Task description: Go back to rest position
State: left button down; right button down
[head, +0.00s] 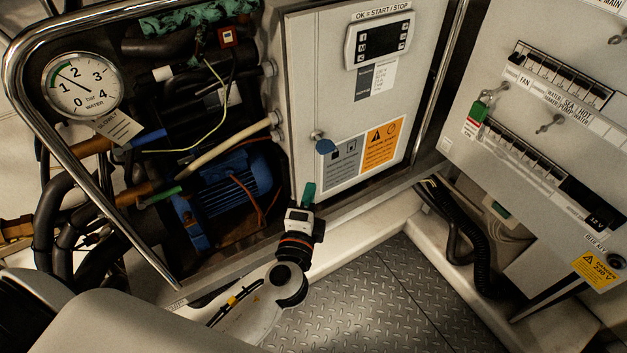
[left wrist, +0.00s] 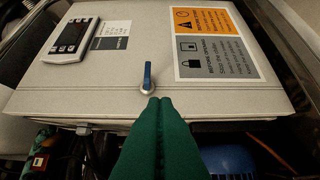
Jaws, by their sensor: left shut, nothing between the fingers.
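My left gripper (head: 308,192) has green fingers and points up in front of the lower edge of the grey chiller box door. In the left wrist view its green fingers (left wrist: 160,104) lie together, shut and empty. The blue-handled latch (left wrist: 148,78) of the door is just beyond the fingertips in that view, and the fingers look apart from it. The latch also shows in the head view (head: 326,146), above and right of the gripper. The grey door (head: 300,80) is shut. My right gripper is in neither view.
A chrome rail (head: 110,225) curves around the pump bay at left, with a pressure gauge (head: 82,84) and a blue motor (head: 232,184). The chequer-plate floor (head: 385,300) is clear.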

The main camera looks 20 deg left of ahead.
pick_arm(q)
jog(key=shift+s+d, duration=0.1)
jog(key=shift+s, duration=0.9)
jog(key=s+a+f+n+g+h+p, duration=0.1)
jog(key=s+f+g, duration=0.2)
jog(key=f, duration=0.7)
jog(key=s+f+n+g+p, duration=0.1)
jog(key=s+f+n+g, duration=0.15)
jog(key=f, duration=0.75)
jog(key=s+a+f+n+g+h+p, duration=0.1)
jog(key=s+f+g, duration=0.2)
jog(key=f, duration=0.7)
jog(key=s+a+f+n+g+p, duration=0.1)
jog(key=s+f+n+g, duration=0.1)
jog(key=s+f, duration=0.3)
jog(key=s+a+f+n+g+p, duration=0.1)
jog(key=s+a+f+n+g, duration=0.1)
jog(key=s, duration=1.2)
jog(key=s+a+f+n+g+h+p, duration=0.1)
jog(key=s+f+n+g, duration=0.3)
jog(key=s+f, duration=0.4)
jog(key=shift+s+a+f+n, duration=0.2)
jog(key=shift+s+a+n, duration=0.1)
jog(key=shift+s+n, duration=0.3)
